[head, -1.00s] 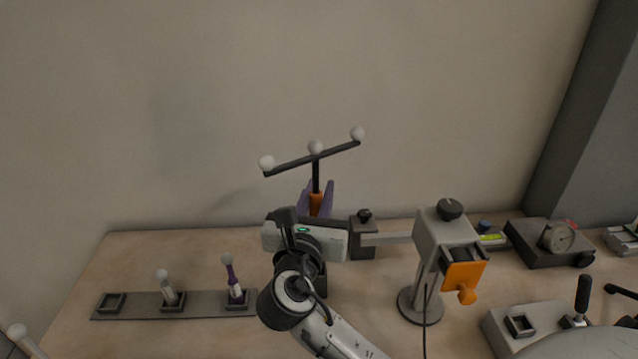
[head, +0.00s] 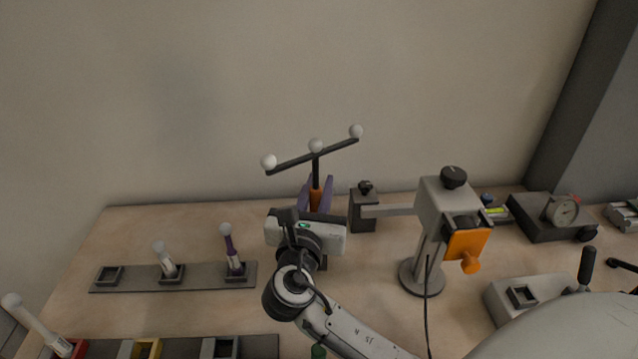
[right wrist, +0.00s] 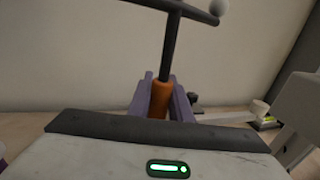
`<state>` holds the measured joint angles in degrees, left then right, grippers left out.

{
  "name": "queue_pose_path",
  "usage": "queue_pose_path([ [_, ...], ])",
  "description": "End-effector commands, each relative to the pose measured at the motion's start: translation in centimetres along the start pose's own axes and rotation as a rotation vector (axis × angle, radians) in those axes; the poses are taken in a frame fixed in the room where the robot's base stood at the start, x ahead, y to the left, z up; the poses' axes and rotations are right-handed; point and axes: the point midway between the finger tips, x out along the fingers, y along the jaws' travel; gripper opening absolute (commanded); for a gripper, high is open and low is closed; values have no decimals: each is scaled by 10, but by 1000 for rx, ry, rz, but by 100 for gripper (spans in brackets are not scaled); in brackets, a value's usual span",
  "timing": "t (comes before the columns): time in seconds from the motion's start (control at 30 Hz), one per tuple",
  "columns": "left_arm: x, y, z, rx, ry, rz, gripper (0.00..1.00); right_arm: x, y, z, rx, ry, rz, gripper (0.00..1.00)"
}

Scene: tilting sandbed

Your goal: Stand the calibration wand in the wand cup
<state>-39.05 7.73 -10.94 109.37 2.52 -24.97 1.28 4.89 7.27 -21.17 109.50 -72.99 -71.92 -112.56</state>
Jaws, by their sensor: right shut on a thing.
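The calibration wand is a black T-shaped rod (head: 316,167) with three white balls on its crossbar and an orange grip (head: 315,198). My right gripper (head: 315,190) has purple fingers and is shut on the orange grip. It holds the wand upright, with the crossbar slanting up to the right. In the right wrist view the orange grip (right wrist: 160,99) sits between the purple fingers and the black stem (right wrist: 171,45) rises from it. The wand's lower end is hidden behind the gripper body. I cannot tell which holder is the wand cup. My left gripper is not in view.
A grey stand (head: 447,212) with an orange clamp (head: 467,248) is close on the right. A strip (head: 205,277) with sockets holds two white-topped sticks at left. A coloured-socket rack (head: 265,347) lies nearer. A dial gauge box (head: 541,219) is far right.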

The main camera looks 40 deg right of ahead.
Motion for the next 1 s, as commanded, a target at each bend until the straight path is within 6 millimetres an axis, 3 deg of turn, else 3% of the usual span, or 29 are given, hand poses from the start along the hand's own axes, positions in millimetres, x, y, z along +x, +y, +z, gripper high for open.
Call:
queue_pose_path([
  [0.33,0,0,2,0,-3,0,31,0,0,0,0,-2,0,0],
  [0.37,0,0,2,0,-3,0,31,0,0,0,0,-2,0,23],
  [0.47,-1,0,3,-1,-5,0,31,0,0,0,0,-2,0,40],
  [0.77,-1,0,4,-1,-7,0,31,-1,0,-2,0,1,0,40],
  [1.0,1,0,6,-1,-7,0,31,-32,0,-3,2,3,1,40],
])
